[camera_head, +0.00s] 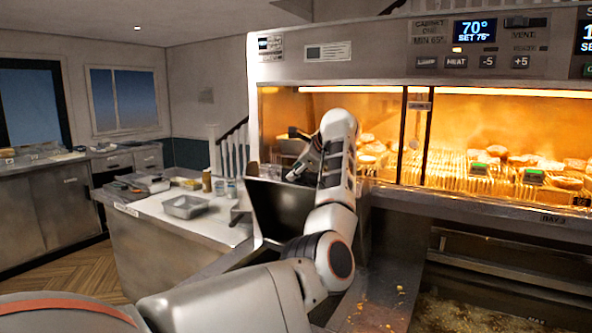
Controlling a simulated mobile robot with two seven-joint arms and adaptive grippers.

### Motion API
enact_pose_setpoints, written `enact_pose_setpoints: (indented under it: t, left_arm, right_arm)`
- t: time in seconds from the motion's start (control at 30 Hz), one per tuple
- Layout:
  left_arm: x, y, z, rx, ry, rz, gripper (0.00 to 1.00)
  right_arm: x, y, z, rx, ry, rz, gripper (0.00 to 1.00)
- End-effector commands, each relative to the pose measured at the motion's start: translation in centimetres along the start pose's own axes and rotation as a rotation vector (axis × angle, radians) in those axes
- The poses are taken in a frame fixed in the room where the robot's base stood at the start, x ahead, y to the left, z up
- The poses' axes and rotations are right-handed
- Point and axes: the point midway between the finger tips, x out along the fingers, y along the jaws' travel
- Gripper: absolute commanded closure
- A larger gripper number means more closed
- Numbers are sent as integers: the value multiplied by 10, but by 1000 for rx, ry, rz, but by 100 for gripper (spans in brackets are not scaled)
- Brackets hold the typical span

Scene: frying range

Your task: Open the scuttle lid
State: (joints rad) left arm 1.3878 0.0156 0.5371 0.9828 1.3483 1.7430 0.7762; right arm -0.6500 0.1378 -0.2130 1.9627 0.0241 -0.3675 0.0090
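A dark, box-like thing with pale metal edges (283,212) stands at the left end of the heated cabinet; it looks like the scuttle. Its dark face slopes. I cannot make out which part is the lid or how far it stands open. My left arm comes in from the lower left and bends up in front of it, hiding its right side. My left gripper (300,168) is at the top edge of the dark face, pointing left and down. Its fingers are small and dark, and contact is unclear. My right gripper is out of view.
The lit glass cabinet (381,107) with food on racks is close behind and right of my arm. A white-topped counter (150,214) with a metal tray (186,206) and small jars is at left. Open wooden floor (72,274) lies farther left.

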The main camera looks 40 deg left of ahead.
Motion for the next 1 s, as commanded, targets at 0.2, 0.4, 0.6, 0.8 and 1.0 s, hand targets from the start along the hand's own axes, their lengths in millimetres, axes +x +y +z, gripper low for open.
enact_pose_setpoints:
  t: [0.2,0.4,0.6,0.8,1.0]
  left_arm:
    - [3,2,-7,2,14,3,69]
    - [4,3,-8,4,16,5,69]
    - [4,3,-9,5,17,6,69]
    - [-12,2,-10,3,18,2,69]
    - [-54,1,-5,0,13,-4,69]
  right_arm:
    - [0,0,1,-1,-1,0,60]
    - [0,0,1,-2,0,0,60]
    - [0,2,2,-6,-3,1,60]
    - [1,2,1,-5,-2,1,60]
    - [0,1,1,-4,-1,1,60]
